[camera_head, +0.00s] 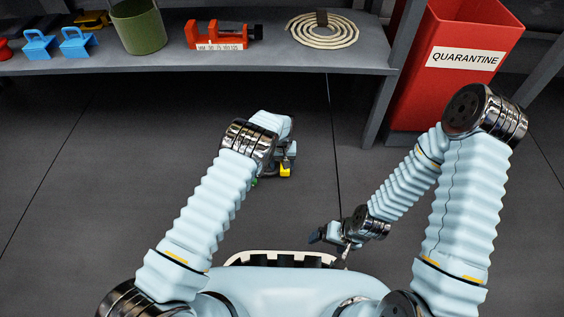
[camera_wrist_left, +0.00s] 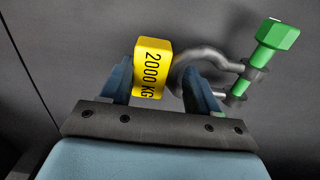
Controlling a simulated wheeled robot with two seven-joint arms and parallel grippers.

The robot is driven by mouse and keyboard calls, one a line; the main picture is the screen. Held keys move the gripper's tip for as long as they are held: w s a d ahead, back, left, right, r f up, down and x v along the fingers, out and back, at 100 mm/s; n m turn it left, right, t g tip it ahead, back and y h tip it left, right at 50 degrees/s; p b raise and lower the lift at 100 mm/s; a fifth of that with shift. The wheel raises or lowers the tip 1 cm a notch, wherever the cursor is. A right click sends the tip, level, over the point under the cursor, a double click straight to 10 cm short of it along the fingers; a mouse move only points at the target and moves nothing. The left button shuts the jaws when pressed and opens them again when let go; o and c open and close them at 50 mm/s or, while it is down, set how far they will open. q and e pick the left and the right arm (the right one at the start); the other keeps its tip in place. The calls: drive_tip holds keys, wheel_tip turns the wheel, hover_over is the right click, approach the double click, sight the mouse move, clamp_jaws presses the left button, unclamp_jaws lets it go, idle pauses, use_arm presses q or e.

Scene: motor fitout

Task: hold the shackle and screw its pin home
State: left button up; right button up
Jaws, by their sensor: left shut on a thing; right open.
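The shackle is a grey metal bow (camera_wrist_left: 205,58) with a green pin (camera_wrist_left: 270,42) through its eyes and a yellow block marked 2000 KG (camera_wrist_left: 152,62). The pin's green head stands out from the nearer eye, with some green shaft showing between. My left gripper (camera_wrist_left: 158,88) is shut on the shackle, with the yellow block between its fingers. In the head view my left gripper (camera_head: 283,160) holds it over the floor, where the yellow block (camera_head: 285,170) shows and the pin is mostly hidden. My right gripper (camera_head: 334,242) is open and empty, lower right, apart from the shackle.
A grey shelf (camera_head: 120,66) at the back holds blue padlock-like items (camera_head: 78,43), a green bin (camera_head: 138,26), a red vise-like tool (camera_head: 222,36) and a coiled rope (camera_head: 322,30). A red QUARANTINE bin (camera_head: 420,90) stands right. The floor between is clear.

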use_arm(q)
drive_tip(key=shift+f, duration=0.55)
drive_tip(key=shift+f, duration=0.35)
drive_tip(key=shift+f, duration=0.4)
drive_tip(key=o, duration=1.3)
drive_tip(key=shift+f, duration=0.1)
drive_tip(key=shift+c, duration=0.4)
drive_tip(key=c, duration=1.1)
